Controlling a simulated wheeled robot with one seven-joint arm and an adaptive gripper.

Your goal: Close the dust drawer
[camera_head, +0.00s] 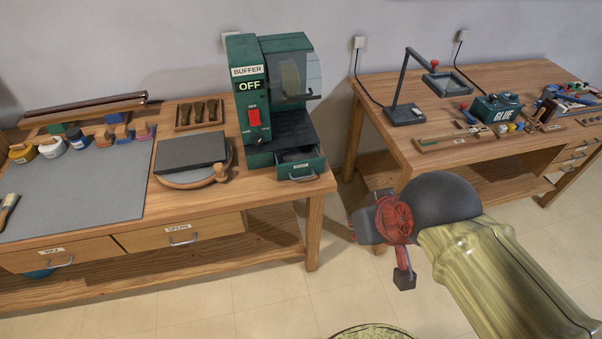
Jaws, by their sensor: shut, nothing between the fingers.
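The dust drawer (300,168) is a green drawer with a metal handle at the foot of the green buffer machine (245,100). It stands pulled out toward the front, and its dark inside shows from above. The buffer stands on the right end of the left workbench and reads OFF. My gripper (404,279) is to the right of and in front of the drawer, apart from it, over the floor between the benches. It is red and dark grey, shut and empty.
The left bench (280,192) holds a dark slab (191,152), brushes and paint pots. A wooden drawer marked SPARE (180,235) is below its top. The right bench (420,98) holds a lamp (404,114) and a GLUE box (497,108). Floor shows between the benches.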

